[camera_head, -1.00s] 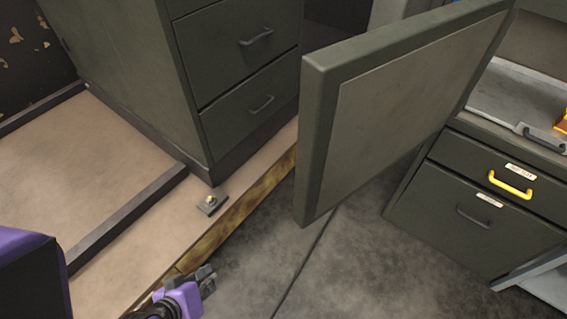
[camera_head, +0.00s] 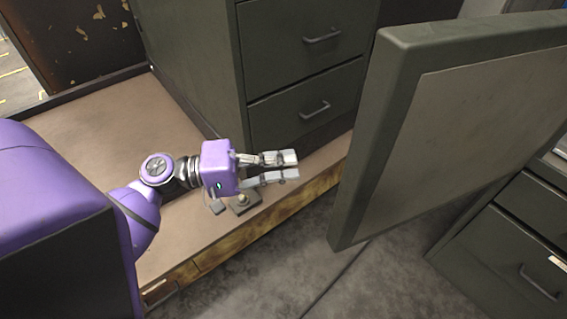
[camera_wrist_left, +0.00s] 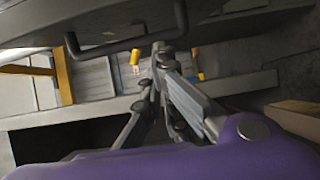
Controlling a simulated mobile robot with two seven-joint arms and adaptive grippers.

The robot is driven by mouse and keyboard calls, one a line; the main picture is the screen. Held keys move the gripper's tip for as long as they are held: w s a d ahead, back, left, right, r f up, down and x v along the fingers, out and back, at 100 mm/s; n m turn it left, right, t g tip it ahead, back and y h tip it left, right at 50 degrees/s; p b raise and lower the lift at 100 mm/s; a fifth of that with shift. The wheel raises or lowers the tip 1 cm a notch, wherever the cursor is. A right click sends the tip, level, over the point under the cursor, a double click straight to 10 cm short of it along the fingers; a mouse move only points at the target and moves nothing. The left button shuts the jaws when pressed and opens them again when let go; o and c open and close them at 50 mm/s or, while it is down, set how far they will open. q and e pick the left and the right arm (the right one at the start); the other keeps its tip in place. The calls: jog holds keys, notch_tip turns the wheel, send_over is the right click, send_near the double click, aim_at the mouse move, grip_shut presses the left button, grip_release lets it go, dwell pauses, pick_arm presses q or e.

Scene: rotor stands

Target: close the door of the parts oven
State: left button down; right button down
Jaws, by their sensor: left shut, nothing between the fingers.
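The oven door (camera_head: 475,130) is a thick grey-green slab with a paler inner panel. It stands swung out into the room at the right of the head view. The oven's inside is hidden; only a dark gap shows behind the door's top edge. My left gripper (camera_head: 297,165) is shut and empty. It points right, over the edge of the brown-topped ledge, left of the door and apart from it. In the left wrist view its fingers (camera_wrist_left: 165,75) show in front of a dark bar handle (camera_wrist_left: 125,42). My right gripper is in no view.
A grey-green drawer cabinet (camera_head: 190,65) stands on the ledge (camera_head: 120,130) behind my left gripper. A small knobbed fitting (camera_head: 243,201) lies on the ledge below it. Another drawer unit (camera_head: 510,245) is at the right. Grey floor (camera_head: 300,275) is clear below the door.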

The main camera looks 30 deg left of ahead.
pick_arm(q)
jog(key=w+d+p, duration=0.2)
jog(key=d, duration=0.6)
jog(key=shift+d+p, duration=0.2)
jog(key=shift+p, duration=0.1)
jog(key=shift+s, duration=0.1)
